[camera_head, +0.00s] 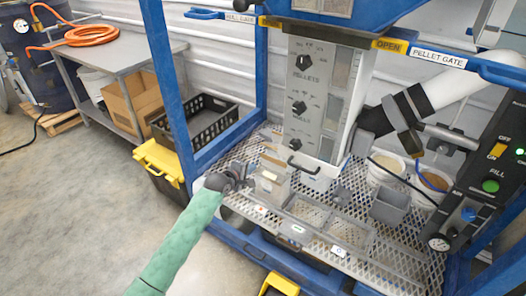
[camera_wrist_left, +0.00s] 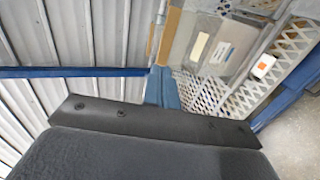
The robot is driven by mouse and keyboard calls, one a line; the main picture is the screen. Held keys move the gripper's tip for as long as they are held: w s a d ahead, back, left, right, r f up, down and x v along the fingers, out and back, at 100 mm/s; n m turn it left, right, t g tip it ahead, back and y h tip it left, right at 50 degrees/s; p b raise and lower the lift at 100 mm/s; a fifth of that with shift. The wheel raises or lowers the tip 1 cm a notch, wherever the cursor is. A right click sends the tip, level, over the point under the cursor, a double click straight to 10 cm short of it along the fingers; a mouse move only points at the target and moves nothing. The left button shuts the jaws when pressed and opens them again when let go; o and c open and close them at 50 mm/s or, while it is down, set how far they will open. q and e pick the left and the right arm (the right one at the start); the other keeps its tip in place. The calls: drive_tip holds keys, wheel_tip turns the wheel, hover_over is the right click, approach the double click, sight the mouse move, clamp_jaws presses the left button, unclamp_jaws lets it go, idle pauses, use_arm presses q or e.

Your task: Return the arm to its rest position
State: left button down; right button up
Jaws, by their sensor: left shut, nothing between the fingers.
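My left arm, in a green sleeve, reaches in from the bottom of the head view. Its dark left gripper (camera_head: 240,178) is at the left front of the mesh shelf, just left of a small grey bin (camera_head: 271,184) with a pale label. The gripper is shut and empty. I cannot tell whether the fingers touch the bin.
A blue frame post (camera_head: 178,85) stands close beside my left arm. The mesh shelf (camera_head: 395,262) carries a grey cup (camera_head: 389,207) and white buckets (camera_head: 434,181). A grey control panel (camera_head: 314,95) rises behind. Open concrete floor (camera_head: 75,215) lies to the left.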

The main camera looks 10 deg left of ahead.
use_arm(q)
drive_tip(key=s+a+f+m+g+y, duration=0.1)
drive_tip(key=s+f+m+g+y, duration=0.35)
drive_tip(key=s+f+m, duration=0.95)
drive_tip(key=s+d+f+g, duration=0.2)
drive_tip(key=s+f, duration=0.4)
drive_tip(key=s, duration=0.6)
drive_tip(key=s+d+f+m+g, duration=0.1)
drive_tip(key=s+d+f+g, duration=0.1)
drive_tip(key=s+f, duration=0.5)
drive_tip(key=s+d+f+g, duration=0.3)
drive_tip(key=s+f, duration=0.4)
drive_tip(key=s, duration=0.9)
drive_tip(key=shift+s+d+m, duration=0.35)
drive_tip(key=shift+d+m, duration=0.05)
drive_tip(key=shift+d, duration=0.05)
